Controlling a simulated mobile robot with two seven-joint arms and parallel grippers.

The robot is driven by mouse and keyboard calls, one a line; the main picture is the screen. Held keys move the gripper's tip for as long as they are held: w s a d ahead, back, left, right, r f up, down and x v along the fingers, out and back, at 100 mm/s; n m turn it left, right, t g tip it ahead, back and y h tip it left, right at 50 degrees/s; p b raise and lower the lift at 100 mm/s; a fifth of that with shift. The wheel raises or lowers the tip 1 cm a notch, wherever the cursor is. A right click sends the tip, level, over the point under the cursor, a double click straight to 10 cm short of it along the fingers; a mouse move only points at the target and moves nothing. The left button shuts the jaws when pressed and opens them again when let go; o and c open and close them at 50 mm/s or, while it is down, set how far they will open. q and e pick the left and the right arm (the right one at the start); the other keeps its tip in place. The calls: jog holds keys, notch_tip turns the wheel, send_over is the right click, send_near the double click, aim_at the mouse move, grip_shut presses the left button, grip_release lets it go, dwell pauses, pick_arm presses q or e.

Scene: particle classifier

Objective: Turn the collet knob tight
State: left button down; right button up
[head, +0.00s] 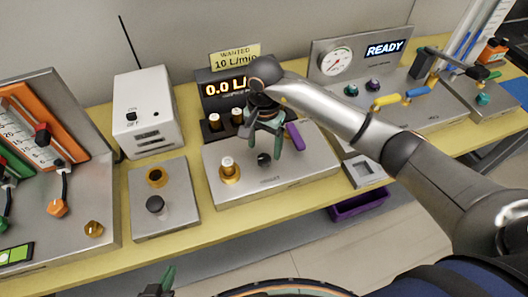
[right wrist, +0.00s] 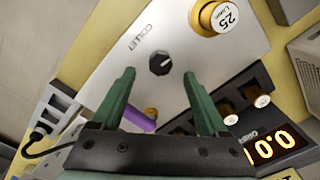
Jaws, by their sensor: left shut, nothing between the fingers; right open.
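The collet knob (head: 264,159) is a small black round knob on the sloped grey panel, above its label. In the right wrist view the knob (right wrist: 160,63) shows a pale pointer line and lies between and slightly beyond the fingertips. My right gripper (head: 264,147) is open above the knob, pointing down, with its green fingers apart. In the right wrist view the right gripper (right wrist: 159,76) holds nothing. Whether the fingers reach down beside the knob I cannot tell. My left gripper (head: 161,284) is shut and empty at the bottom edge, away from the panel.
A purple lever (head: 295,136) stands close beside the right gripper. A brass fitting with a white top (head: 229,171) is left of the knob. Behind are brass-based fittings and a 0.0 display (head: 223,88). A "READY" gauge panel (head: 385,48) stands to the right.

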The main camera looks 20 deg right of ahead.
aim_at(264, 158)
jog(key=shift+f, duration=2.3)
grip_shut()
